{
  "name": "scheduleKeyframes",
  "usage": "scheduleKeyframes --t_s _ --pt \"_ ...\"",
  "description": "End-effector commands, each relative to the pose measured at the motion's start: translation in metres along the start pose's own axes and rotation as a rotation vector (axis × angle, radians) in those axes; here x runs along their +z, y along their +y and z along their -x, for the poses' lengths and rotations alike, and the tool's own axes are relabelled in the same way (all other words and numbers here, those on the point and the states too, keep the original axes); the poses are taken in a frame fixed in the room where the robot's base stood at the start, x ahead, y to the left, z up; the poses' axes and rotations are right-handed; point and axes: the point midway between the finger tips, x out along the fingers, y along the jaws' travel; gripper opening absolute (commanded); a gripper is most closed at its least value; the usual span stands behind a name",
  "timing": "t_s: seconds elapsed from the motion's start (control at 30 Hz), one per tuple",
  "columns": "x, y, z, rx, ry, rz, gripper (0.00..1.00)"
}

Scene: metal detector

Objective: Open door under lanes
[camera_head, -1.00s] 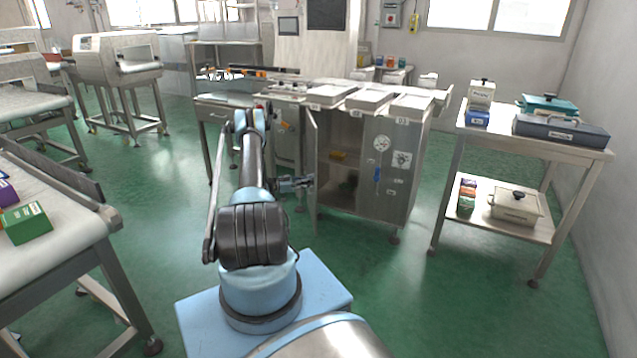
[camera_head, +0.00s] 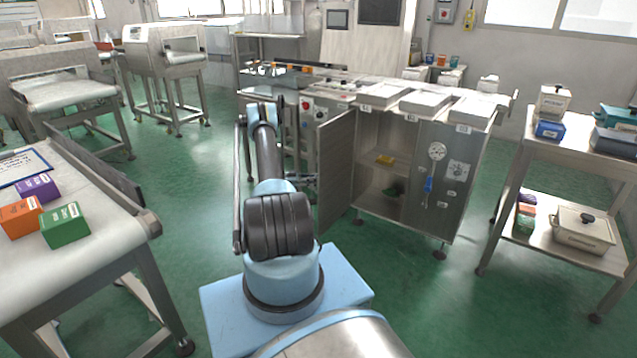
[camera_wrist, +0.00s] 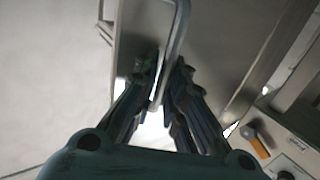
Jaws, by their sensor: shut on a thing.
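The metal door (camera_head: 337,168) of the cabinet (camera_head: 470,190) under the lanes stands swung out on the left side of its opening. My gripper (camera_head: 304,181) is at the outer face of the door, small and partly hidden behind my arm. In the wrist view, my gripper (camera_wrist: 160,82) has its fingers closed around the bar handle (camera_wrist: 180,28) of the door. The lanes (camera_head: 425,103) run along the cabinet top.
A conveyor table (camera_head: 110,225) with several coloured boxes stands at the left. The green floor (camera_head: 425,290) in front of the cabinet is clear.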

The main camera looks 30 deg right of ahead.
Motion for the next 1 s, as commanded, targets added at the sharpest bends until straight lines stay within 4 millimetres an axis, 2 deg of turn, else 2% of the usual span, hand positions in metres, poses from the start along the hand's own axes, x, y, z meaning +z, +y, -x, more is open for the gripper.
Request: scheduleKeyframes --t_s 0.03,0.5,0.53,0.57,1.0 --pt "0.0018 0.0046 0.0056 0.01 -0.002 0.0 0.0" --pt "0.0017 0.0051 0.0149 0.012 -0.002 0.0 0.0" --pt "0.0017 0.0051 0.0153 0.012 -0.002 0.0 0.15" --pt "0.0016 0.0049 0.0156 0.011 -0.002 0.0 0.17" --pt "-0.0062 0.0034 0.0144 0.01 -0.001 0.0 0.17"
